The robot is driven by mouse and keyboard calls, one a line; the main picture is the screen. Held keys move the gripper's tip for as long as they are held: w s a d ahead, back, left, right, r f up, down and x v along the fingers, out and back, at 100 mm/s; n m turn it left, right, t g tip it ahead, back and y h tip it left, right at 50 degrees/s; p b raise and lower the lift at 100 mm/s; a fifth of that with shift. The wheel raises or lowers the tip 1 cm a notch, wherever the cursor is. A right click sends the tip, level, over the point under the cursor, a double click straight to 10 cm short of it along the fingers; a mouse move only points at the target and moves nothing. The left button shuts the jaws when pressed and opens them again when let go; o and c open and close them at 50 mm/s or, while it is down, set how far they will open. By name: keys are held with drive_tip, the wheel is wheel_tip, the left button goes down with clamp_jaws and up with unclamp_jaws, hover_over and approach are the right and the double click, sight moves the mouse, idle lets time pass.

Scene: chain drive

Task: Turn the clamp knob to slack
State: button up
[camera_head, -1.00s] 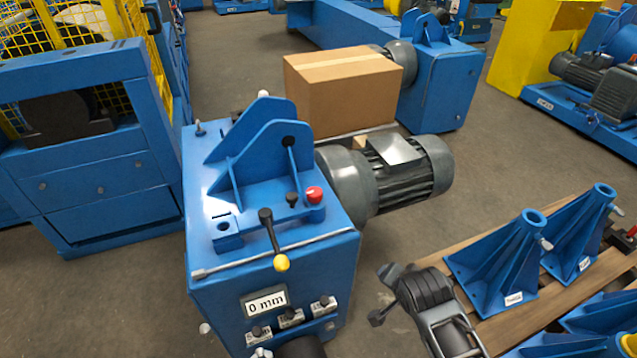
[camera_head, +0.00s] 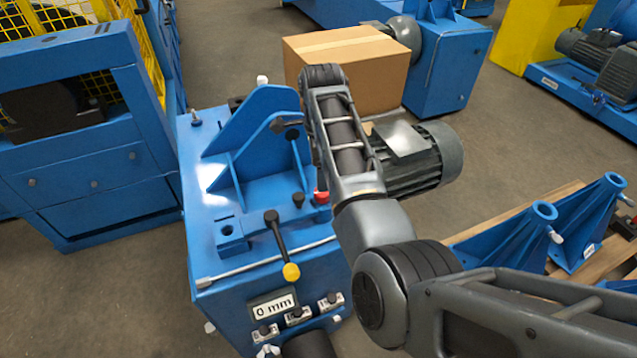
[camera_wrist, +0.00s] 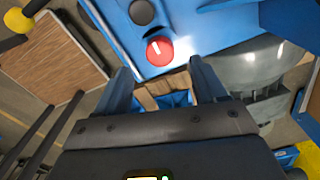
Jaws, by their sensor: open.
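A red knob (camera_head: 321,197) sits on top of the blue machine, partly covered by my arm in the head view. In the wrist view the red knob (camera_wrist: 160,51) shows whole, with a short white line on its face. A black knob (camera_head: 298,200) sits beside it and also shows in the wrist view (camera_wrist: 142,12). My gripper (camera_wrist: 163,82) is open and empty. The red knob appears just beyond the fingertips, apart from them. In the head view I cannot make out the gripper's fingers.
Blue upright plates (camera_head: 262,155) rise behind the knobs. A grey motor (camera_head: 425,165) is at the right, and a cardboard box (camera_head: 375,75) behind.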

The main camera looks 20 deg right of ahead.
sight(322, 194)
wheel_tip(322, 194, down, 7)
drive_tip(key=shift+r, duration=0.1)
drive_tip(key=shift+c, duration=0.2)
drive_tip(key=c, duration=1)
